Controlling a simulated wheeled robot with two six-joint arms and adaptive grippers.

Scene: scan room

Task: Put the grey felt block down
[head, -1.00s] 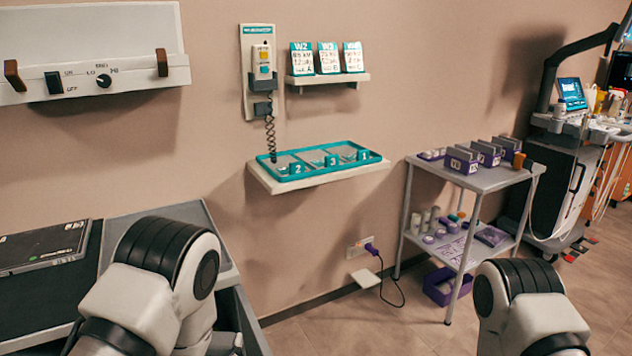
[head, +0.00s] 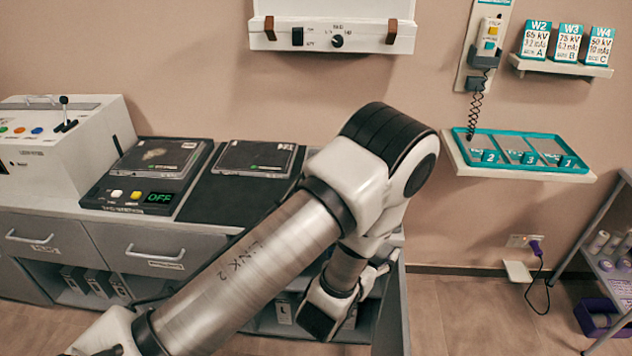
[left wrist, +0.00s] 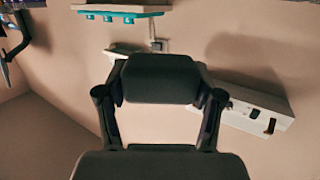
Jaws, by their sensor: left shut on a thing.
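My left gripper (left wrist: 160,72) shows in the left wrist view, with a dark finger on each side. It is shut on a dark grey block (left wrist: 160,86), which spans the gap between the fingers and looks like the grey felt block. In the head view my left arm crosses the middle and bends down in front of the counter. The held block cannot be made out there. My right gripper is in neither current view.
The counter holds a black panel with an OFF display (head: 158,198), a dark flat case (head: 256,158) on a black mat (head: 232,204), and a white control console (head: 60,150). A teal three-part tray (head: 520,150) sits on a wall shelf at right. A wall box (head: 333,28) hangs above.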

